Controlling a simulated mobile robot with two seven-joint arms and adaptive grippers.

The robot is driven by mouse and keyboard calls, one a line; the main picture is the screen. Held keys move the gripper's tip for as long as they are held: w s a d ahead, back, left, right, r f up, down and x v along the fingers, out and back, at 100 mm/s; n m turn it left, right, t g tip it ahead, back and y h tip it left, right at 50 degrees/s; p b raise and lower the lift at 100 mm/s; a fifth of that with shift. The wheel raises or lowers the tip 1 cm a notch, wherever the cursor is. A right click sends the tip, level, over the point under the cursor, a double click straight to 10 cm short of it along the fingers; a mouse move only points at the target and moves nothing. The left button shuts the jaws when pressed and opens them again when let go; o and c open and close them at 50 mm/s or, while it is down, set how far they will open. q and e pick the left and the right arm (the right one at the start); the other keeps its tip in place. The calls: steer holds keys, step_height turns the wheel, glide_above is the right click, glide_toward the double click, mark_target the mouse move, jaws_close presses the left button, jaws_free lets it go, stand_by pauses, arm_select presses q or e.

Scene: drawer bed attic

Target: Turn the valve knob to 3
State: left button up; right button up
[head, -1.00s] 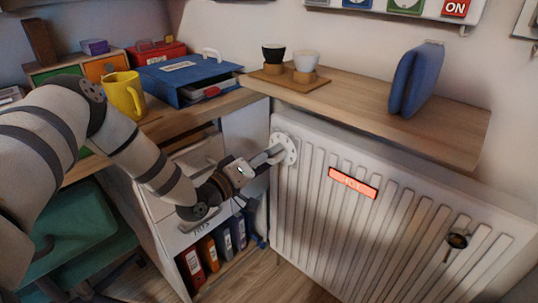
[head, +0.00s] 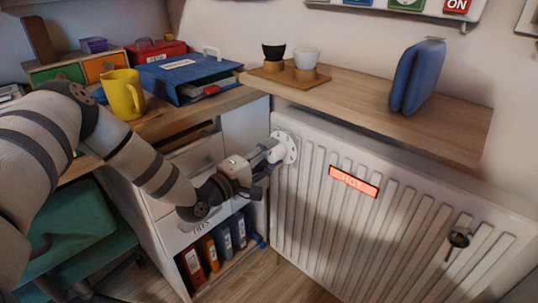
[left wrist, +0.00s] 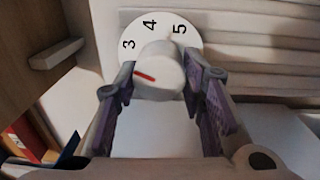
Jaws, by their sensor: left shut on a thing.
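The white valve knob (left wrist: 160,68) sits on a round white dial (left wrist: 181,20) that shows the numbers 3, 4 and 5. The dial also shows in the head view (head: 289,148), at the upper left corner of the radiator. My left gripper (head: 272,152) reaches it from the left. In the left wrist view its purple-padded fingers (left wrist: 160,84) are shut on the knob, one on each side. A red mark on the knob points left, below the 3 and not at it. The lower part of the dial is hidden. My right gripper is not in view.
The white radiator (head: 390,215) carries a red label (head: 354,181). A wooden shelf (head: 440,125) above it holds two cups and a blue object (head: 415,78). A desk with a yellow jug (head: 124,95) and blue binder (head: 186,77) is left; a drawer cabinet stands below.

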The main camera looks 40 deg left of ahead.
arm_select(q)
steer(key=shift+r, duration=0.15)
stand_by(0.3)
steer(key=o, duration=1.1)
steer(key=shift+w+d, duration=0.1)
steer(key=shift+w, duration=0.05)
steer(key=shift+o, duration=0.2)
steer(key=s, duration=0.7)
steer(key=shift+s+a+f, duration=0.2)
steer(key=shift+s+a, duration=0.1)
